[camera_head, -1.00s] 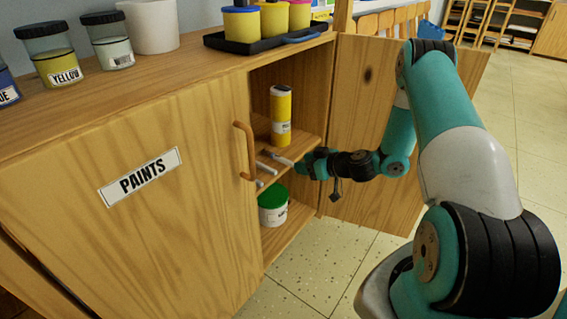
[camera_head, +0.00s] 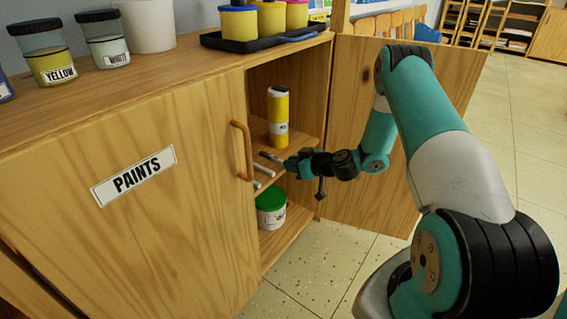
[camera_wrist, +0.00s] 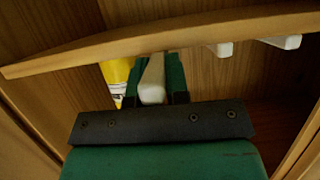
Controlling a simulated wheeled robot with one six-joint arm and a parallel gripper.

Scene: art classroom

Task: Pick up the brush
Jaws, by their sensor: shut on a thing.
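In the wrist view, a pale, whitish handle (camera_wrist: 152,82), which I take to be the brush, lies between the two green fingers of my gripper (camera_wrist: 158,78). The fingers are shut on it. In the head view, my gripper (camera_head: 291,163) is at the front edge of the middle shelf inside the open cabinet. A thin, greyish piece of the brush (camera_head: 270,157) shows just left of the fingertips. The brush's far end is not clear, and I cannot tell whether it touches the shelf.
Two other pale handles stick out over the shelf edge (camera_wrist: 218,49). A yellow bottle (camera_head: 278,117) stands behind my gripper. A white tub with a green lid (camera_head: 271,211) is below. The PAINTS door (camera_head: 190,220) with its handle (camera_head: 243,150) is left; the open door (camera_head: 350,95) is right.

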